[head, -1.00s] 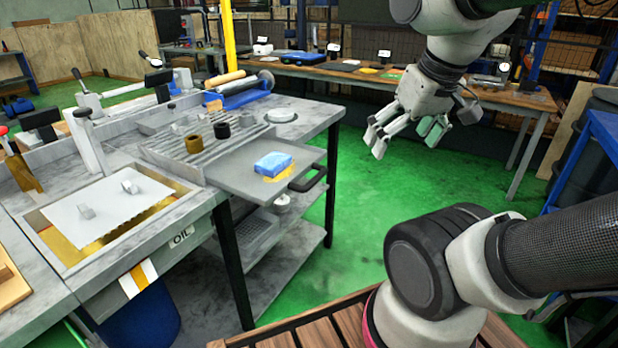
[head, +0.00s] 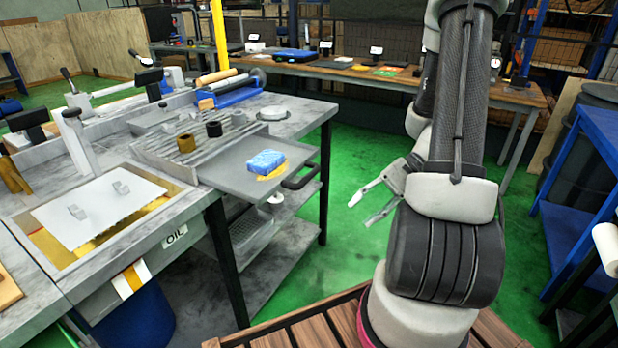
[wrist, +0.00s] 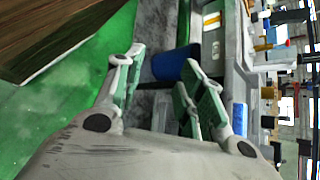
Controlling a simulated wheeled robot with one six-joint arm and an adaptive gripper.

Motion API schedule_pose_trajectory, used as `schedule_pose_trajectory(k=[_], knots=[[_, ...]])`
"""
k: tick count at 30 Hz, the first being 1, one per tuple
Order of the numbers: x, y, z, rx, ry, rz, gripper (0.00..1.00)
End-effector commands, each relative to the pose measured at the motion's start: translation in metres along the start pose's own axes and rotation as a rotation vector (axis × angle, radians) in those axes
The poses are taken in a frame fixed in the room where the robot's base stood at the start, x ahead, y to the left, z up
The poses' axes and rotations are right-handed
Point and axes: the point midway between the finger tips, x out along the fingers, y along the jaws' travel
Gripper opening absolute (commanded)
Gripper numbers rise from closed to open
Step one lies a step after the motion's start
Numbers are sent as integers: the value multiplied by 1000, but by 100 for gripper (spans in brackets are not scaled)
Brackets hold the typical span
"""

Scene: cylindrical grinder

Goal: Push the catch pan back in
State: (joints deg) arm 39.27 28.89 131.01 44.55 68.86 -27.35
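The catch pan (head: 226,177) is a flat grey tray that sticks out from the right side of the grinder bench. Its black handle (head: 301,178) is on its outer right edge. A blue block like a sponge (head: 266,162) and a yellow cloth or patch (head: 273,174) lie on the pan. My gripper (head: 362,211) is open and empty, to the right of the handle and apart from it, partly hidden behind my arm. In the wrist view, the spread fingers of my gripper (wrist: 162,65) show with nothing between them.
The grey bench (head: 309,114) has ribbed slats with small cylinders beside the pan. A lower shelf (head: 285,244) is under the pan. Green floor (head: 345,170) is clear right of the handle. A blue-framed table (head: 590,200) stands at the right.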

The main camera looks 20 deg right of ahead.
Motion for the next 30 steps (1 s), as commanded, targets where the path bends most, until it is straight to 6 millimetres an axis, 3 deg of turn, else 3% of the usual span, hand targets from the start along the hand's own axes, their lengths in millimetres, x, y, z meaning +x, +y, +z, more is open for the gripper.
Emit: schedule_pose_trajectory(k=[5, 9, 12, 17, 30], knots=[[17, -31, -47, -59, 28, -315, 39], [6, -81, -78, -257, 154, -504, 39], [-2, -102, -84, -376, 224, -571, 39], [-3, -109, -81, -489, 256, -585, 39], [49, -145, -87, -501, 256, -579, 39]])
